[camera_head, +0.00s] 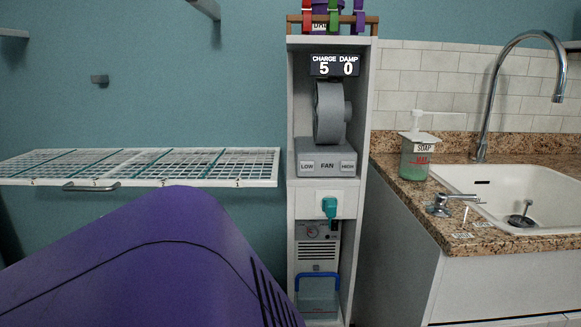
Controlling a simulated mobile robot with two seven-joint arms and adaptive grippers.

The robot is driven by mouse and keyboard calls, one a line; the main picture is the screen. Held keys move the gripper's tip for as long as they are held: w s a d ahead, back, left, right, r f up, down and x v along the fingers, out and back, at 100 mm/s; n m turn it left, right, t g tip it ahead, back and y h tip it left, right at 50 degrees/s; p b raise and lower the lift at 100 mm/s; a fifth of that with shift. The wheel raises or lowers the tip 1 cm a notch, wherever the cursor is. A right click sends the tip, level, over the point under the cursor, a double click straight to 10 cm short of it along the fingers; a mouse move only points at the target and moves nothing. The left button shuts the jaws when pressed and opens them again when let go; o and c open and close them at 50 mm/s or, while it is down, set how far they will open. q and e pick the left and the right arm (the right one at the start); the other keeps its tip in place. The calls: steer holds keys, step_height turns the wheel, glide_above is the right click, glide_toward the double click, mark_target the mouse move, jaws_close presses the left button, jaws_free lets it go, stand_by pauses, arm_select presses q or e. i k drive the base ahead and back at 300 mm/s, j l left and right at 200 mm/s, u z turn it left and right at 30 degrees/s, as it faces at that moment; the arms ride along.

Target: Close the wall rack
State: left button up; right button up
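The wall rack (222,181) is a white wire-grid panel with several green bars, at the left of the head view. It stands out flat from the teal wall, folded open. A grey metal handle (91,187) sits under its front edge at the left. Neither of my grippers is in view.
A large purple surface (150,265) fills the lower left, just below the rack. A narrow white shelf tower (366,120) with a fan (328,165) stands right of the rack. Further right is a granite counter (400,190) with a soap bottle (417,156) and white sink (465,180).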

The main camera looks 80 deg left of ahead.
mark_target(103, 183)
steer(key=u, duration=1.75)
